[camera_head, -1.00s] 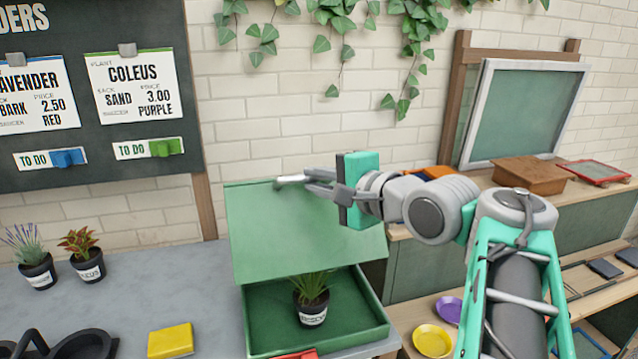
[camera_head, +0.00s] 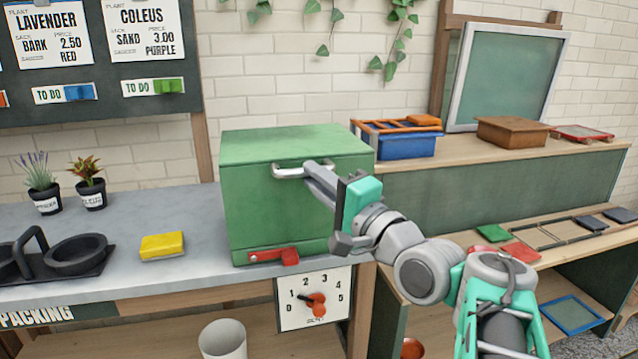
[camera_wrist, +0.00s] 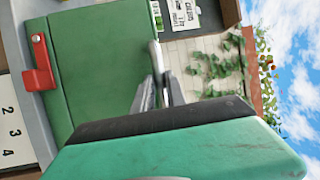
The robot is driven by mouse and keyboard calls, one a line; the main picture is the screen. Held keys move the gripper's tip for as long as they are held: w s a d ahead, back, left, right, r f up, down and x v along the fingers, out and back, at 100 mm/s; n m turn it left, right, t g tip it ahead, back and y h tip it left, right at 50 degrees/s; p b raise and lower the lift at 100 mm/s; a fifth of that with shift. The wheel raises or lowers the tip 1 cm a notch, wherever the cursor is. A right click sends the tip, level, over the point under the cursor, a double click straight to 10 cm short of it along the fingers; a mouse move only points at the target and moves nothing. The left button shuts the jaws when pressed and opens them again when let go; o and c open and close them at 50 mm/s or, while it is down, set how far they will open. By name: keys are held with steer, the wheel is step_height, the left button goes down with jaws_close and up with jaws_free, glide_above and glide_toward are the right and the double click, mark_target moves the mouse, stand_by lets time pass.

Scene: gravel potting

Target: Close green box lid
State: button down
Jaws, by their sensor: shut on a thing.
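The green box (camera_head: 262,215) stands on the grey bench, and its lid (camera_head: 290,146) is down over the opening. The front face of the lid hangs level with the box front, with no gap that I can see. The handle also shows between the fingers in the wrist view (camera_wrist: 156,58). A red latch (camera_head: 275,256) lies along the lower front of the box. The plant inside is hidden.
A yellow block (camera_head: 162,246) and a black pot holder (camera_head: 75,251) are left of the box. Two potted plants (camera_head: 88,184) stand behind. A dial panel (camera_head: 314,298) is below the box. A blue crate (camera_head: 407,144) sits on the right shelf.

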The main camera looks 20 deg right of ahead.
steer(key=shift+f, duration=1.1)
steer(key=c, duration=1.6)
jaws_free()
steer(key=shift+o, duration=1.2)
steer(key=shift+r, duration=0.1)
steer(key=shift+r, duration=0.15)
steer(key=shift+d, duration=0.1)
